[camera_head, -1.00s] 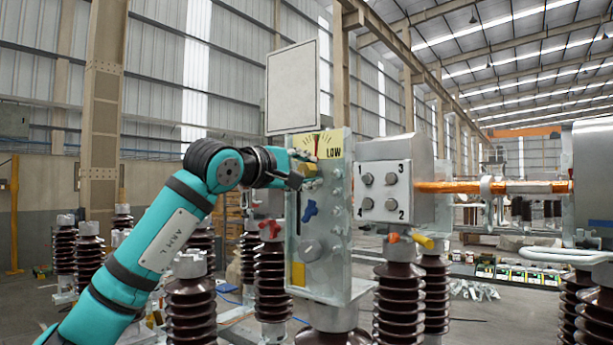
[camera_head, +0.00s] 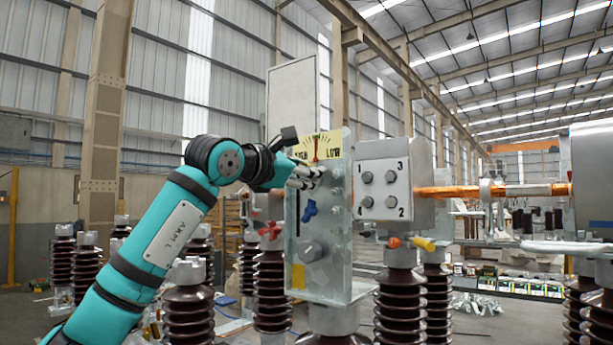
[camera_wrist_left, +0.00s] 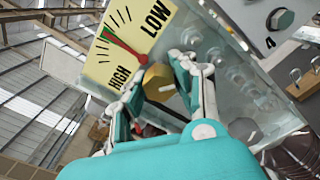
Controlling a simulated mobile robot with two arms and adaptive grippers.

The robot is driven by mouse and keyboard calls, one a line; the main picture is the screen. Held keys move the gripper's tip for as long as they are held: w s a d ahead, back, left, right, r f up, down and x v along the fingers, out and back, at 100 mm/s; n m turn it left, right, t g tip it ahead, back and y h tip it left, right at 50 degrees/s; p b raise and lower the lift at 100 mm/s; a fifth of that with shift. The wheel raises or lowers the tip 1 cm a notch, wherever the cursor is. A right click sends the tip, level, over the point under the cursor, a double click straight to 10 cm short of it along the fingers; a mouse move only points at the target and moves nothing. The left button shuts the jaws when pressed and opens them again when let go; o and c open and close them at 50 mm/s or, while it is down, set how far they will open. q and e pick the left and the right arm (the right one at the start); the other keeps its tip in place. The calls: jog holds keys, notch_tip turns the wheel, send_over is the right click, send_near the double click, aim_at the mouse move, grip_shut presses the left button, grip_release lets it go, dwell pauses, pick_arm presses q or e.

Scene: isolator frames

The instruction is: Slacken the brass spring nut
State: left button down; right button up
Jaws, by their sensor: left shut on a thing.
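The brass spring nut (camera_wrist_left: 158,82) shows in the left wrist view between my fingers, just below the gauge plate. My left gripper (camera_wrist_left: 158,92) is shut on it, one finger on each side. In the head view the left gripper (camera_head: 318,175) is at the upper part of the grey panel (camera_head: 325,265), and its fingers hide the nut. The yellow gauge plate (camera_head: 318,144) has HIGH and LOW marks and a red needle near the middle; it also shows in the left wrist view (camera_wrist_left: 120,50). My right gripper is out of view.
Below the gripper on the panel are a blue handle (camera_head: 310,211) and a round grey knob (camera_head: 311,251). A red handle (camera_head: 270,230) is to the left. A numbered bolt plate (camera_head: 384,190) stands to the right. Brown insulators (camera_head: 190,308) stand around below.

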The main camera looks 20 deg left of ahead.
pick_arm(q)
jog(key=shift+f+n+b, duration=0.15)
jog(key=shift+n+b, duration=0.15)
jog(key=shift+n, duration=0.8)
jog(key=c, duration=1)
grip_release()
jog(key=shift+c, duration=0.2)
jog(key=v, duration=1.2)
